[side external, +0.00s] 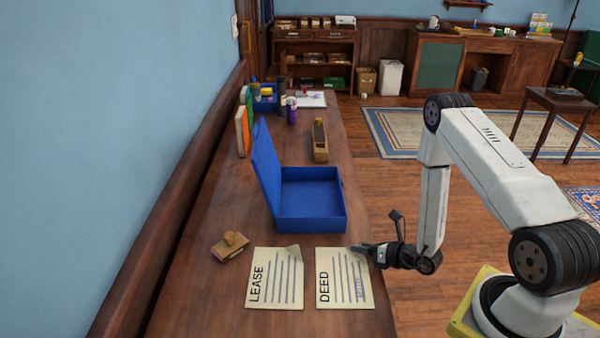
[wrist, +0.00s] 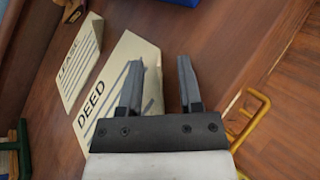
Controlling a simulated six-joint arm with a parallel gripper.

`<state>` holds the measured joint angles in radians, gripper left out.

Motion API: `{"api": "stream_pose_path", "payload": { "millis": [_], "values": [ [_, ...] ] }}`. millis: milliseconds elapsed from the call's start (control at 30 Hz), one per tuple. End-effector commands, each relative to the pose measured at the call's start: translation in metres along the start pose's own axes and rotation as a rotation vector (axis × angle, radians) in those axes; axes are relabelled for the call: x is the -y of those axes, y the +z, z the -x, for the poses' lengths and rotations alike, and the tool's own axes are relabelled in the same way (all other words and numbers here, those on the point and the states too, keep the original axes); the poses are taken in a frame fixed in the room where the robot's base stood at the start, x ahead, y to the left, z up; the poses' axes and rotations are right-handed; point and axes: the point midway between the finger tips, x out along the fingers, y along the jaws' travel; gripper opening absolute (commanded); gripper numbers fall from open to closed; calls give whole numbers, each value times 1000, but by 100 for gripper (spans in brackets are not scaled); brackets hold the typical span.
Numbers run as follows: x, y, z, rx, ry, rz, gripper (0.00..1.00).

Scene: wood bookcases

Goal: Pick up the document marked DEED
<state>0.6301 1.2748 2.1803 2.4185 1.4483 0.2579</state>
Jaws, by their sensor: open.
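The document marked DEED (side external: 338,281) lies flat on the wooden table near its right edge, its top right corner partly hidden by my gripper. In the wrist view the DEED sheet (wrist: 116,84) lies below and left of the jaws. My gripper (side external: 360,249) is open at the top right corner of the sheet; whether it touches the paper I cannot tell. In the wrist view my gripper (wrist: 162,62) shows two parted fingers, the left one over the sheet and the right one over bare wood. Nothing is held between them.
A document marked LEASE (side external: 275,279) lies just left of DEED, one corner curled. A wooden stamp (side external: 231,246) sits farther left. An open blue box (side external: 312,198) stands behind the sheets. A wooden block-like item (side external: 320,140) and bottles are farther back.

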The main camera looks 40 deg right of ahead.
Motion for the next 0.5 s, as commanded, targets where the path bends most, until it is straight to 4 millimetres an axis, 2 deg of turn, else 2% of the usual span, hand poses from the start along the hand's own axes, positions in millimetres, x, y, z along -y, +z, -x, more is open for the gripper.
{"api": "stream_pose_path", "payload": {
  "millis": [300, 433, 500],
  "values": [
    [0, 0, 0, 0, 0, 0, 45],
    [0, 0, 0, 0, 0, 0, 4],
    [0, 0, 0, 0, 0, 0, 0]
  ]
}}
